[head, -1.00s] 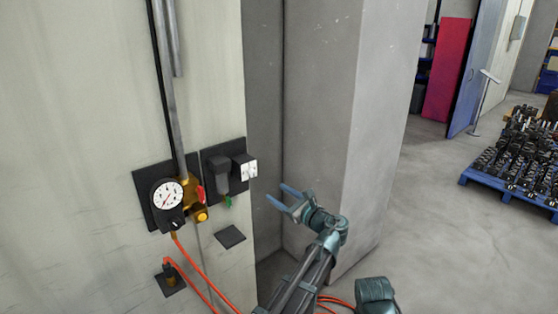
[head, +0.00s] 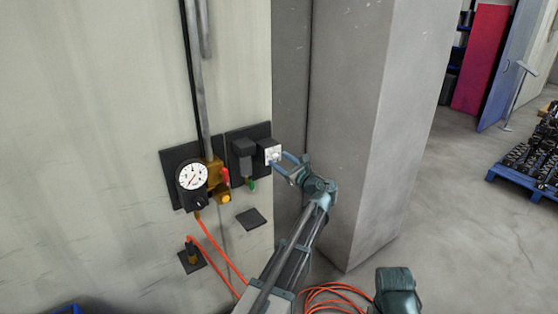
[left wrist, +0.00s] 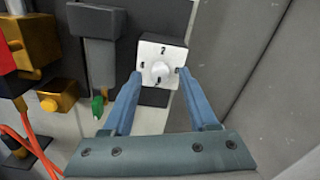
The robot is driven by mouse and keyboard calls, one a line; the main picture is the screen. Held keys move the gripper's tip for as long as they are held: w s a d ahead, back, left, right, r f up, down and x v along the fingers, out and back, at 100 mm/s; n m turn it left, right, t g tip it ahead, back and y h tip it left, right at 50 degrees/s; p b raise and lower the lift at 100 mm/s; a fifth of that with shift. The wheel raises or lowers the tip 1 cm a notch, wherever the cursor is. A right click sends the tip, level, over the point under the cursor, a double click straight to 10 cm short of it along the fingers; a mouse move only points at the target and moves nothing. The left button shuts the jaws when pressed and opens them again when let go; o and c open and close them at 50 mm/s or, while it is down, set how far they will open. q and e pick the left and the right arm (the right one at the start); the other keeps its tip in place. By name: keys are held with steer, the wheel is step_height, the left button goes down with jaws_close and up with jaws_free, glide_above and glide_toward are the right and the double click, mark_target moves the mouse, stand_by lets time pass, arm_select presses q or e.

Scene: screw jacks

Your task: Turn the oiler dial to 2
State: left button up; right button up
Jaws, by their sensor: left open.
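The oiler dial is a round white knob (left wrist: 160,71) in the middle of a square white face (left wrist: 152,51) on a dark box. Small dark marks stand around the knob; I cannot read them surely, nor the dial's setting. The white face also shows in the head view (head: 272,153), on the wall panel's right side. My left gripper (left wrist: 158,75) is open, its two blue fingers on either side of the knob, near the face's lower edges. I cannot tell whether they touch anything. It also shows in the head view (head: 281,162), at the dial.
Left of the dial are a dark filter bowl with a green tip (head: 247,160), a pressure gauge (head: 192,175) and a brass valve with a red handle (head: 214,175). Orange hoses (head: 218,246) hang below. A concrete pillar (head: 365,120) stands close on the right.

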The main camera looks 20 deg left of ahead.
arm_select(q)
steer(key=shift+w+a, duration=0.3)
steer(key=shift+a, duration=0.25)
steer(key=shift+c, duration=0.3)
jaws_close()
